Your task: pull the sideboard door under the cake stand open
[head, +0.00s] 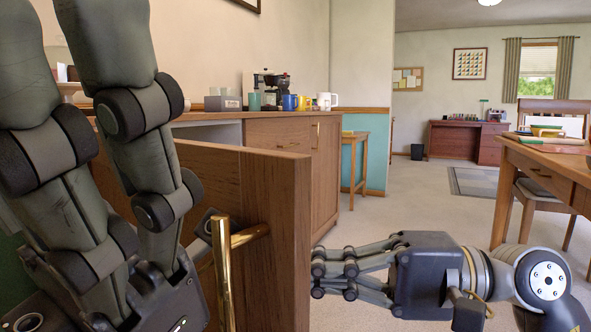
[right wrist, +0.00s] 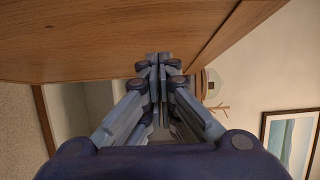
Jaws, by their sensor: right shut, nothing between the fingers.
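The wooden sideboard door (head: 205,165) stands swung out from the sideboard (head: 325,170), with a pale opening showing behind its top edge. Its brass bar handle (head: 225,275) is on the near side, beside my left gripper. That gripper fills the left of the head view, its fingers pointing up and their tips out of frame. My right gripper (head: 318,272) is shut and empty at the right side of the door's end. In the right wrist view its closed fingertips (right wrist: 158,60) are close to a wooden panel (right wrist: 110,40); contact is unclear.
A coffee maker (head: 270,88) and several mugs (head: 290,102) stand on the sideboard top. A small wooden stool (head: 355,170) is beyond it. A wooden table (head: 540,165) and chair are at the right. Carpeted floor (head: 410,200) is clear between.

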